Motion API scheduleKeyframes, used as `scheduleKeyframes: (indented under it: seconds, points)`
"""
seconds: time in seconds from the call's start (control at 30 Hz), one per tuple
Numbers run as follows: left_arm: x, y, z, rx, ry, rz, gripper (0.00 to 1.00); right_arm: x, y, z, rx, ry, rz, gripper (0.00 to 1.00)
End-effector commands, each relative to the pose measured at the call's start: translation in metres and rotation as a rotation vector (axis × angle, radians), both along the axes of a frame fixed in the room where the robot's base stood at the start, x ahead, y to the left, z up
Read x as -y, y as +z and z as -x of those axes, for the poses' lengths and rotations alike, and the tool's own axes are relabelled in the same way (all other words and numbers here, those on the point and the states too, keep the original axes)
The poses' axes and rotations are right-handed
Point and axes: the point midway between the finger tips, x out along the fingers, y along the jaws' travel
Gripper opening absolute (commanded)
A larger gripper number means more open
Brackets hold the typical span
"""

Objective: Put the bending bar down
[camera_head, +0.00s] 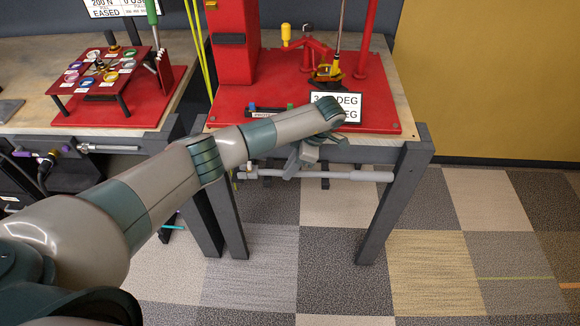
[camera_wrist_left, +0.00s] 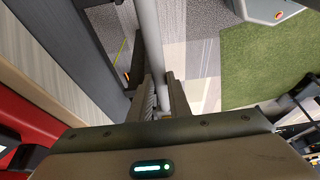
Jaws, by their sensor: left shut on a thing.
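My right gripper is not in view.
The bench (camera_head: 415,150) carries a red plate (camera_head: 390,120) with a red machine, a yellow-and-red fixture and a degree display (camera_head: 350,107). A left bench holds a red rack (camera_head: 100,85). The carpet tile floor (camera_head: 450,250) to the right is clear.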

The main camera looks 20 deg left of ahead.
Motion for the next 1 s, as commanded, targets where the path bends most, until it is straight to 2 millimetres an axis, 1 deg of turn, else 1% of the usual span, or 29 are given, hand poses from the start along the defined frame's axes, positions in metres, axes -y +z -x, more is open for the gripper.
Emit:
scheduleKeyframes:
  seconds: [0.03,0.13,0.33,0.7,0.73,0.77,0.8,1.0]
  points:
    - [0.000,-0.002,0.000,-0.001,0.001,-0.001,0.00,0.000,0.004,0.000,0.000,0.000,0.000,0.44]
    - [0.000,-0.006,0.000,0.001,0.001,0.000,0.00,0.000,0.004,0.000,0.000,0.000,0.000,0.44]
    - [0.000,-0.007,0.000,0.001,0.000,0.000,0.00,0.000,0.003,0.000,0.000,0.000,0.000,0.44]
    - [0.000,-0.015,-0.001,0.002,-0.001,-0.001,0.00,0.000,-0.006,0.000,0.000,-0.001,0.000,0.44]
    - [0.000,-0.014,0.000,0.001,0.000,0.000,0.24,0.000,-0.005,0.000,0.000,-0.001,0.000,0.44]
    - [0.000,-0.014,0.000,0.001,0.000,0.000,0.31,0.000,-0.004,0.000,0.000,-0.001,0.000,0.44]
    - [0.000,-0.014,0.000,0.001,0.000,0.000,0.35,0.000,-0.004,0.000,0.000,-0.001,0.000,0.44]
    - [0.000,-0.014,0.000,0.000,0.000,0.000,0.35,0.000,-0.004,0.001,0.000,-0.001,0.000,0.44]
